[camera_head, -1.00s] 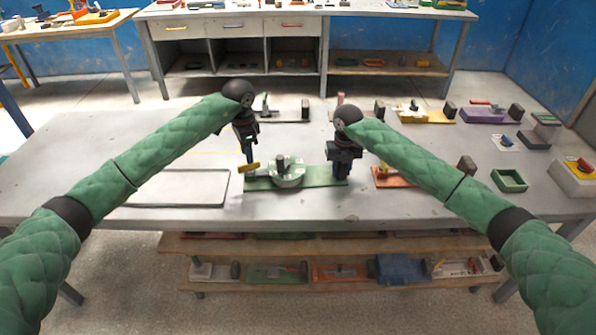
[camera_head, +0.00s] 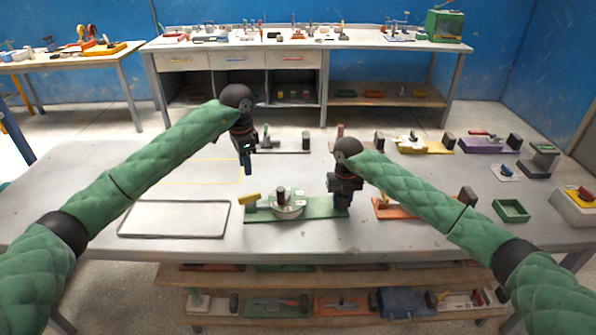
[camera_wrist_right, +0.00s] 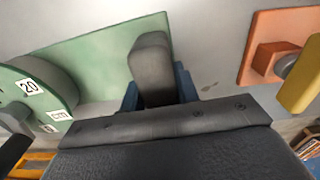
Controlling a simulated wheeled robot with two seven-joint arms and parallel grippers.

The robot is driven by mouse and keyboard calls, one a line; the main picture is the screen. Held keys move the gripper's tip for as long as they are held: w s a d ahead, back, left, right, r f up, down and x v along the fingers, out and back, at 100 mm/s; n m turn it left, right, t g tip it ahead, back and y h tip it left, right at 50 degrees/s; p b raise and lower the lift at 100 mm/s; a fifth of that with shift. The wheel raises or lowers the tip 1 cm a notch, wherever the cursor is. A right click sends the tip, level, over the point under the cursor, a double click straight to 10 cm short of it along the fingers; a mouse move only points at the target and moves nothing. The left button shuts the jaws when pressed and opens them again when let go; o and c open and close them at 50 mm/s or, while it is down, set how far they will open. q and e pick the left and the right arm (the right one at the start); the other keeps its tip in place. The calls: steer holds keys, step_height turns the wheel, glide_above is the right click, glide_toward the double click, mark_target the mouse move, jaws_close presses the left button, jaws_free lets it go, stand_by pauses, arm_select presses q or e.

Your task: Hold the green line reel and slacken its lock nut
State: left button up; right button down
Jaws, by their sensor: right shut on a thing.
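The green line reel is a flat green base (camera_head: 318,208) with a round pale-green drum (camera_head: 288,211) bearing white labels. A dark upright piece (camera_head: 281,194) stands on the drum; I cannot tell if it is the lock nut. A yellow bar (camera_head: 249,198) is at the reel's left end. My right gripper (camera_head: 343,203) is at the base's right end. In the right wrist view its blue fingers (camera_wrist_right: 158,95) are shut on a dark grey block standing on the base (camera_wrist_right: 152,62). My left gripper (camera_head: 247,172) hangs above the yellow bar, apart from it; its opening is unclear.
An empty grey tray (camera_head: 175,233) lies left of the reel. An orange fixture (camera_head: 388,208) stands close to the right of my right gripper. More fixtures line the table's back.

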steer(key=c, duration=1)
jaws_free()
steer(key=shift+o, duration=0.2)
steer(key=shift+r, duration=0.1)
